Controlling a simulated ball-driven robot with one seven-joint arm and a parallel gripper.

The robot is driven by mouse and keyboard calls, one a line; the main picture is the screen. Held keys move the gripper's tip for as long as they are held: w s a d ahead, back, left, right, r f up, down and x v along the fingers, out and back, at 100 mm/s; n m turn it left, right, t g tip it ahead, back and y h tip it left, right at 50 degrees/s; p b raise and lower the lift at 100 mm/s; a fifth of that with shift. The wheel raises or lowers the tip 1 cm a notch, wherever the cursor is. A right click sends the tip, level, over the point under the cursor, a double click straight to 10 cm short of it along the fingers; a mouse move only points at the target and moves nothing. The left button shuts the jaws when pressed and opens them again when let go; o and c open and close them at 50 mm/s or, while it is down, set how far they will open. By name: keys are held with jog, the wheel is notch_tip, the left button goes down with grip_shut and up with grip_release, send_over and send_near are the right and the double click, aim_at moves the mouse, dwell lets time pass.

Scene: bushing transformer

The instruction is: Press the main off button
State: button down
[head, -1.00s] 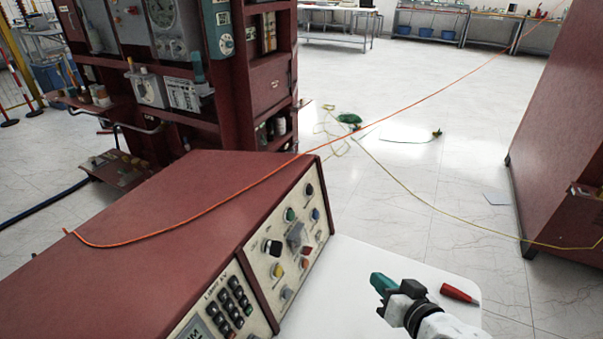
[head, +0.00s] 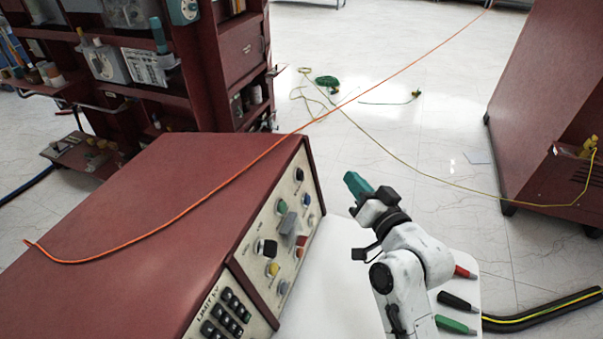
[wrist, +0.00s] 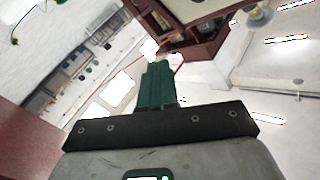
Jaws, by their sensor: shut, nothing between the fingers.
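The control panel (head: 256,249) is on the sloped front of a dark red cabinet (head: 150,205) in the head view. It carries a black button (head: 299,174), a green button (head: 282,207), a blue button (head: 307,200), a grey switch (head: 288,223), a red button (head: 301,240), a large black button (head: 266,248) and a yellow button (head: 272,269). The labels are too small to read, so I cannot tell which is main off. My gripper (head: 354,183) is shut and empty, right of the panel and apart from it. Its teal fingers show in the wrist view (wrist: 155,80).
A white table surface (head: 335,285) lies beside the panel, with red (head: 464,272), black (head: 456,301) and green (head: 455,325) plugs. An orange cable (head: 190,207) crosses the cabinet top. Another red cabinet (head: 550,110) stands right.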

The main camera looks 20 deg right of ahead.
aim_at(300, 175)
jog(key=w+a+f+p, duration=0.2)
jog(key=w+a+p, duration=0.1)
jog(key=a, duration=0.3)
jog(key=shift+w+a, duration=0.25)
jog(key=shift+w, duration=0.55)
jog(key=shift+a, duration=0.1)
dwell(1.4)
jog(key=shift+w+a+b, duration=0.25)
jog(key=shift+b, duration=0.1)
jog(key=shift+w+a+f+b, duration=0.15)
jog(key=shift+w+a+b, duration=0.15)
jog(key=shift+b, duration=0.35)
dwell(0.8)
jog(key=shift+s, duration=0.1)
jog(key=shift+s+d+r+p, duration=0.25)
jog(key=shift+d+p, duration=0.15)
jog(key=shift+p, duration=0.75)
jog(key=shift+s+d+p, duration=0.2)
jog(key=shift+d+p, duration=0.05)
jog(key=shift+p, duration=0.15)
